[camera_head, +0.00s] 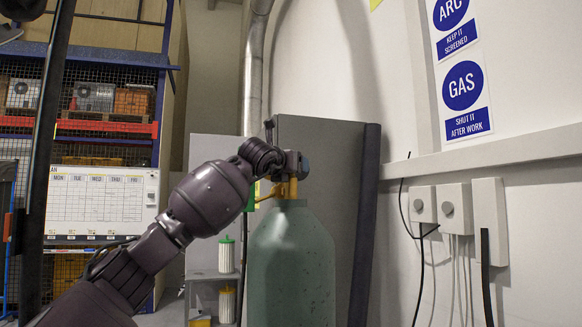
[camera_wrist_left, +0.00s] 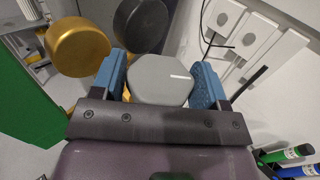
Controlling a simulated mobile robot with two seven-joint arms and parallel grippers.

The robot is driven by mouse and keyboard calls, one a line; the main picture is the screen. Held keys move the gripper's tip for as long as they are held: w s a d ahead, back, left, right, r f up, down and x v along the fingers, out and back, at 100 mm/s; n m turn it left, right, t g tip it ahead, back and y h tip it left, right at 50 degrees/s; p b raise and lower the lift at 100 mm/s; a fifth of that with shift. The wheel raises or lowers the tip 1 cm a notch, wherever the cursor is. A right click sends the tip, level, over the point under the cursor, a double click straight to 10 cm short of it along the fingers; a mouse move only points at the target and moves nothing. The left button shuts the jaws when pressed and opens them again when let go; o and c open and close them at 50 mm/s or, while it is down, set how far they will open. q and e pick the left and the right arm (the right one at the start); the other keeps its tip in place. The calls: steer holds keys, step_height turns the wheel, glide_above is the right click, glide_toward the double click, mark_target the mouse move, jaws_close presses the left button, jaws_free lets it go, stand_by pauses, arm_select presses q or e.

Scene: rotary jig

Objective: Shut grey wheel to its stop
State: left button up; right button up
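The grey wheel (camera_wrist_left: 160,79) is a faceted knob with a pale mark on its face, in the middle of the left wrist view. My left gripper (camera_wrist_left: 158,82) has one blue finger on each side of it, and both fingers appear to touch its sides. In the head view, my left gripper (camera_head: 296,165) is at the yellow valve (camera_head: 285,189) on top of the green gas cylinder (camera_head: 290,265). The grey wheel is hard to make out there behind the gripper and wrist. My right gripper is in neither view.
A gold round part (camera_wrist_left: 78,46) and a dark round part (camera_wrist_left: 140,26) lie close beyond the fingers. A grey panel (camera_head: 330,150) stands behind the cylinder. Wall boxes (camera_head: 455,208) with hanging cables are at the right. A shelf (camera_head: 212,275) stands left of the cylinder.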

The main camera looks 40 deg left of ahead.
arm_select(q)
steer(key=c, duration=0.5)
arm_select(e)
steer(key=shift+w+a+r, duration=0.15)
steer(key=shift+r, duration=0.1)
